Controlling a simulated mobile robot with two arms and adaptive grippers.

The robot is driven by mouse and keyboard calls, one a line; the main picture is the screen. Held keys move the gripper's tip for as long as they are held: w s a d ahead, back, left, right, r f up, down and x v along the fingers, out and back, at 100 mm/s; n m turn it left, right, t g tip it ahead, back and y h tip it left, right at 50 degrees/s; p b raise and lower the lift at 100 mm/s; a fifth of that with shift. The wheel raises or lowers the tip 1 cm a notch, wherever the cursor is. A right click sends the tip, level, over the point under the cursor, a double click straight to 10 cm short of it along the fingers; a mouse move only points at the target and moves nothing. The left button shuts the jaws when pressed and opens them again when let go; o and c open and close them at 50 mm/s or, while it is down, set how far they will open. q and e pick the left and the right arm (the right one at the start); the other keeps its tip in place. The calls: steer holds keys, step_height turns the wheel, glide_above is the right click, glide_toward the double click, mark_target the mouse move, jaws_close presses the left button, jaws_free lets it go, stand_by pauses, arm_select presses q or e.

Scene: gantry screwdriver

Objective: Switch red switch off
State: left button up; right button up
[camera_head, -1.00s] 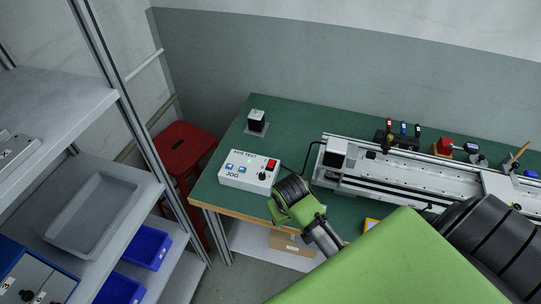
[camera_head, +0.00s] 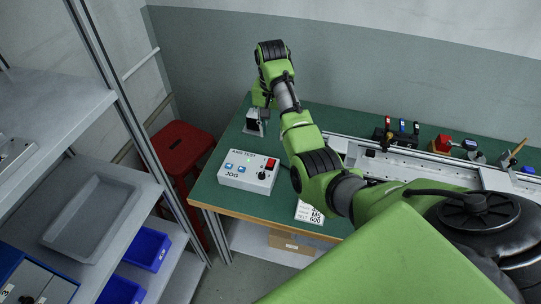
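The red switch (camera_head: 271,163) sits on the top right of a white control box (camera_head: 232,180) marked AXIS TEST and JOG, on the green table. A black knob and two blue buttons are also on the box. My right arm reaches from the lower right across the table. Its small gripper (camera_head: 264,116) hangs behind the box, close beside a black-and-silver motor block (camera_head: 252,125). The gripper is apart from the switch. Its fingers are too small and partly hidden to tell open from shut. My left gripper is out of view.
A rail gantry (camera_head: 400,170) fills the right of the green table (camera_head: 205,190), partly behind my arm. A white label card (camera_head: 309,213) lies near the front edge. A red stool (camera_head: 180,148) and grey shelves with trays stand at left.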

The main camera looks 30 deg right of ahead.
mark_target(271, 161)
steer(key=f, duration=0.6)
steer(key=f+p, duration=0.1)
steer(key=f, duration=0.5)
steer(key=shift+w+f, duration=0.2)
steer(key=shift+f, duration=0.15)
jaws_close()
